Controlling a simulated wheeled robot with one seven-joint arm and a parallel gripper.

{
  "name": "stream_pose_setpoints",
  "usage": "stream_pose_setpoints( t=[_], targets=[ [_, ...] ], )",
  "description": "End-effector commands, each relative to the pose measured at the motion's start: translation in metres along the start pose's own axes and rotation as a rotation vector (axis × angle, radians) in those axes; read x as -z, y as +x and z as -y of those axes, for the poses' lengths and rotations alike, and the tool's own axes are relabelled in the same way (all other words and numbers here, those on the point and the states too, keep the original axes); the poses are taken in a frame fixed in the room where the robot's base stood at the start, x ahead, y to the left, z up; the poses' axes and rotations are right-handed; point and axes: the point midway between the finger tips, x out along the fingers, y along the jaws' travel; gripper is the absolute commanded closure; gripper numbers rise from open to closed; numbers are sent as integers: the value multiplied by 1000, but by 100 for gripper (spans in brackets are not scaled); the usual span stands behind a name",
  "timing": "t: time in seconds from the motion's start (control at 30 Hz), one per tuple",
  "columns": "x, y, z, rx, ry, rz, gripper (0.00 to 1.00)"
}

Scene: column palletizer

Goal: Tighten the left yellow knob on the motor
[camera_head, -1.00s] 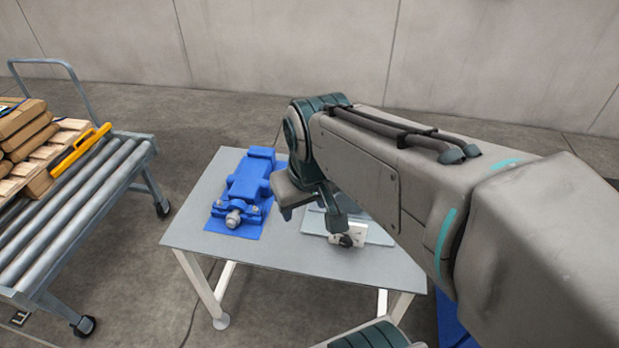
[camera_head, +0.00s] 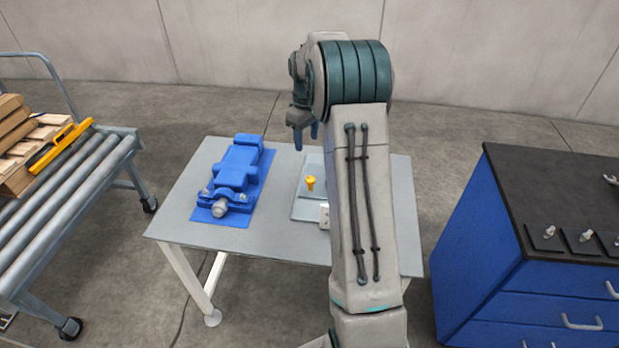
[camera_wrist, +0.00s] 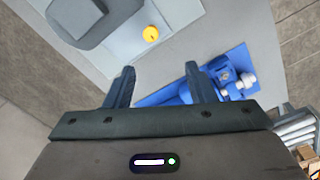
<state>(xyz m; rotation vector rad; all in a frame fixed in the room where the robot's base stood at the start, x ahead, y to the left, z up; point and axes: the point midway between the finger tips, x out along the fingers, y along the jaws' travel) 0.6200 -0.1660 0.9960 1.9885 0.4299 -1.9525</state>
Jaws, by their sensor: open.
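One yellow knob (camera_head: 310,183) stands upright on a pale grey plate (camera_head: 303,210) on the table. It also shows as a round yellow top in the wrist view (camera_wrist: 151,33). A grey body beside it in the wrist view (camera_wrist: 118,13) may be the motor; my arm hides it in the head view. No second yellow knob shows. My gripper (camera_head: 305,135) is above the table's far edge, pointing down, beyond the knob. In the wrist view its fingers (camera_wrist: 159,78) are apart and empty, with the knob ahead of them and not touching.
A blue machine (camera_head: 237,175) lies on a blue mat on the left of the grey table (camera_head: 180,222). A small white box (camera_head: 324,215) is near the plate. A roller cart (camera_head: 75,195) stands left. A blue cabinet (camera_head: 500,265) with small parts on top stands right.

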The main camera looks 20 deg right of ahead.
Motion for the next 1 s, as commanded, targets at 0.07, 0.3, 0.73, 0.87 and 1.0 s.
stream_pose_setpoints(
  t=[0.07, 0.3, 0.73, 0.87, 1.0],
  targets=[
    [3, 18, -12, 9, -13, 8, 50],
    [5, 40, -24, 20, -33, 16, 50],
    [3, 120, -21, 21, -32, 18, 50],
    [3, 144, -21, 21, -32, 18, 50],
    [3, 161, -21, 19, -32, 16, 50]
  ],
)
